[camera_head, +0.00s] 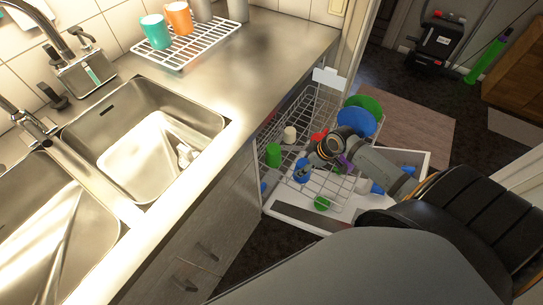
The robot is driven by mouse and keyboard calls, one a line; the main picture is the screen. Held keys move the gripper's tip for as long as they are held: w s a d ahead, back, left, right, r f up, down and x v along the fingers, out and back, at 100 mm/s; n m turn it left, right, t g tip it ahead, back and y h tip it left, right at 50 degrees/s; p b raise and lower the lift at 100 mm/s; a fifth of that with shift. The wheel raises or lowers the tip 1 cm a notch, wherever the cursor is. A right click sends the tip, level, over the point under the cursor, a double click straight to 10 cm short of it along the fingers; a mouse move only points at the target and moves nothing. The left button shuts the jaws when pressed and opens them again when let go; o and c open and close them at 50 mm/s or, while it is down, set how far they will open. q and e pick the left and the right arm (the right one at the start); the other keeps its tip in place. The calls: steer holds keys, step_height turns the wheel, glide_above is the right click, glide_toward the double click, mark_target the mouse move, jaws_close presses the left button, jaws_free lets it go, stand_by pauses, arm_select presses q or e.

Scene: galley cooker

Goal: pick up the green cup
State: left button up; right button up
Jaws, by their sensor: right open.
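A green cup (273,155) stands at the left side of the wire rack (290,196) in the pulled-out dishwasher. Another small green item (322,203) is at the front of the rack, too small to tell what it is. My right gripper (311,167) is over the rack, to the right of the green cup and apart from it. It is open; I see nothing held in it. Its arm comes in from the lower right and hides part of the rack. My left gripper is out of view.
In the rack are a blue cup (302,170), a cream cup (290,134), a blue plate (357,121) and a green plate (366,104). A teal cup (156,32) and an orange cup (179,17) stand on the drying rack (196,47). The counter (270,50) beside it is clear.

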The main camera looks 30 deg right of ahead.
mark_target(276, 150)
steer(key=shift+w+f+b, duration=0.1)
steer(key=shift+f+b, duration=0.25)
steer(key=shift+f, duration=0.3)
steer(key=shift+w+f, duration=0.1)
steer(key=shift+w+a, duration=0.1)
steer(key=shift+w, duration=0.1)
steer(key=w+a, duration=0.1)
steer(key=w, duration=0.1)
steer(key=w+a, duration=0.1)
steer(key=w, duration=0.1)
steer(key=w+a+b, duration=0.1)
steer(key=w, duration=0.1)
steer(key=shift+w+a, duration=0.15)
steer(key=shift+a, duration=0.25)
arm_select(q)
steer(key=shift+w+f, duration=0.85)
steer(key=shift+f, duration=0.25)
arm_select(e)
steer(key=shift+w, duration=0.1)
